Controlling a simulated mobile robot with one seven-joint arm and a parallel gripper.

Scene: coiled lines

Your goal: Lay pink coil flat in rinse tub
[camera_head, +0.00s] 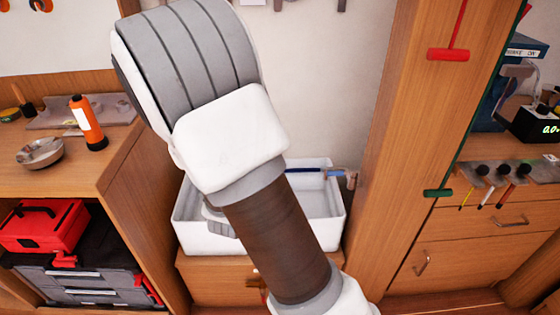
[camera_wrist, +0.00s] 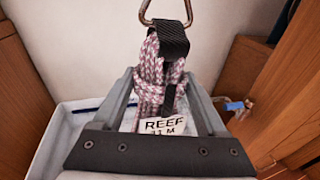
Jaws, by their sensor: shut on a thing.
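A pink-and-white rope coil (camera_wrist: 151,72) is bundled between the fingers of my gripper (camera_wrist: 163,88) in the wrist view. A black strap (camera_wrist: 168,37) wraps its upper end, and a metal carabiner (camera_wrist: 166,10) is clipped there. A white tag (camera_wrist: 164,126) reads "REEF" with a length in M. My gripper is shut on the coil. The white rinse tub (camera_head: 192,242) stands beyond my arm in the head view, which hides part of it and the coil. The tub also shows in the wrist view (camera_wrist: 55,140), beneath and behind the coil.
A blue fitting (camera_head: 337,173) sits at the tub's right rim. A wooden post (camera_head: 385,140) stands close to the tub's right. A wooden counter (camera_head: 85,172) at left holds a metal bowl (camera_head: 40,152) and an orange bottle (camera_head: 88,122). A red toolbox (camera_head: 45,227) lies below.

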